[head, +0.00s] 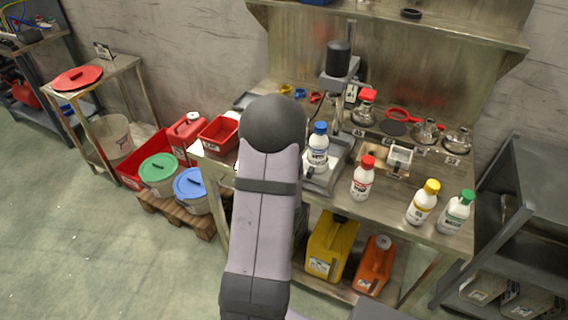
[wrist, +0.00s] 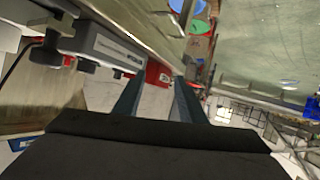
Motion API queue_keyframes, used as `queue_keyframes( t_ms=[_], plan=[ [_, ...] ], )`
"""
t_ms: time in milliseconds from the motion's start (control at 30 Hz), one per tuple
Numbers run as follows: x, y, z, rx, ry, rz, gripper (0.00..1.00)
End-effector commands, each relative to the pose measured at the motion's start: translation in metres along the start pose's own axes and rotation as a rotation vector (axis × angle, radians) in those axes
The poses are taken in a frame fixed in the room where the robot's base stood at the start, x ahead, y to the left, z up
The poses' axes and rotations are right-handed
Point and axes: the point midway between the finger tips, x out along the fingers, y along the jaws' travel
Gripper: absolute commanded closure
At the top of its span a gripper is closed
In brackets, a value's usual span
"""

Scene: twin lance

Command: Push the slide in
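I cannot make out for sure which part is the slide. A small white-and-metal fixture (head: 399,158) sits on the bench right of centre, and a grey stand with a black motor head (head: 338,58) rises behind a blue-capped bottle. In the wrist view, which is tilted, a grey machine body with dark knobs (wrist: 100,42) is at the upper left, with a red part (wrist: 158,74) near the fingers. My gripper (wrist: 158,98) shows two dark fingers spread apart, with no object seen held between them. In the head view my own arm hides the gripper.
A blue-capped bottle (head: 318,147), a red-capped bottle (head: 362,180), a yellow-capped bottle (head: 423,203) and a green-capped bottle (head: 457,213) stand on the steel bench (head: 390,218). A red bin (head: 219,134) is at the left end.

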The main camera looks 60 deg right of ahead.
Motion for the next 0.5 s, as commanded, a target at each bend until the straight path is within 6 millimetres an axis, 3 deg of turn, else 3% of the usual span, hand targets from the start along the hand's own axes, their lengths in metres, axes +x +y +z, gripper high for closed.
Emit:
queue_keyframes(
  t_ms=[33,100,300,367,500],
  plan=[
    [-0.013,0.024,0.002,0.069,0.05,0.037,0.63],
    [-0.029,0.049,0.002,0.149,0.137,0.075,0.63],
    [-0.081,0.1,0.002,0.326,0.359,0.166,0.63],
    [-0.092,0.11,0.009,0.347,0.409,0.188,0.63],
    [-0.085,0.11,0.034,0.266,0.429,0.193,0.63]
  ],
)
